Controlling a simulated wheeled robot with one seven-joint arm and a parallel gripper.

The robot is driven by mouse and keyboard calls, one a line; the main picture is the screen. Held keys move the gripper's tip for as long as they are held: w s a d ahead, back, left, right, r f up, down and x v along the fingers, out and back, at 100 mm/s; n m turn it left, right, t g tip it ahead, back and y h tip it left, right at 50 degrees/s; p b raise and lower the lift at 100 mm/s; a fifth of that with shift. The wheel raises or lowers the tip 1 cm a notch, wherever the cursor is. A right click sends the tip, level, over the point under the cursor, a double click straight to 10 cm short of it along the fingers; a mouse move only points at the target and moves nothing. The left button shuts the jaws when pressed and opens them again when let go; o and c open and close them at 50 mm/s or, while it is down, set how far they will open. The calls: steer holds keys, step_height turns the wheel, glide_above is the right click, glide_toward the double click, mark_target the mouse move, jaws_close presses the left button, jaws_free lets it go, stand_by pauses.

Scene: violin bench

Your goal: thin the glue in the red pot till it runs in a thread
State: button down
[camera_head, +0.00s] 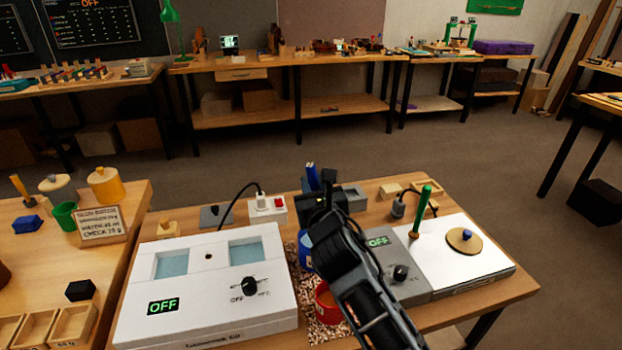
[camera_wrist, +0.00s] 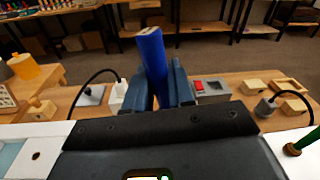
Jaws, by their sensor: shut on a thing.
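The red pot (camera_head: 327,302) stands low in the middle of the bench, partly hidden by my arm; an orange-brown surface shows inside, but its thickness cannot be told. My gripper (camera_head: 318,190) is beyond the red pot, above the bench. In the wrist view my gripper (camera_wrist: 164,88) is shut on a blue cylinder (camera_wrist: 152,52), which stands up slightly tilted between the fingers. The blue cylinder (camera_head: 311,174) also shows in the head view; its lower end is hidden. A blue pot (camera_head: 305,250) is partly hidden behind my arm.
A white two-well bath (camera_head: 205,290) stands left, reading OFF. A grey control unit (camera_head: 412,262), also OFF, joins a white plate (camera_head: 480,272) with a green stick (camera_head: 421,211) and round lid (camera_head: 464,241). A socket block (camera_head: 267,206) and cables lie behind. Pellets surround the pots.

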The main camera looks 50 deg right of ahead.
steer(key=shift+f+b, duration=2.8)
steer(key=shift+b, duration=0.35)
steer(key=shift+f+b, duration=2.15)
steer(key=shift+f, duration=1.6)
steer(key=shift+s+f, duration=0.1)
steer(key=shift+f, duration=0.05)
step_height(320, 180, up, 12)
steer(key=p, duration=1.2)
steer(key=shift+f+p, duration=0.25)
steer(key=shift+p, duration=0.1)
steer(key=shift+r, duration=1.3)
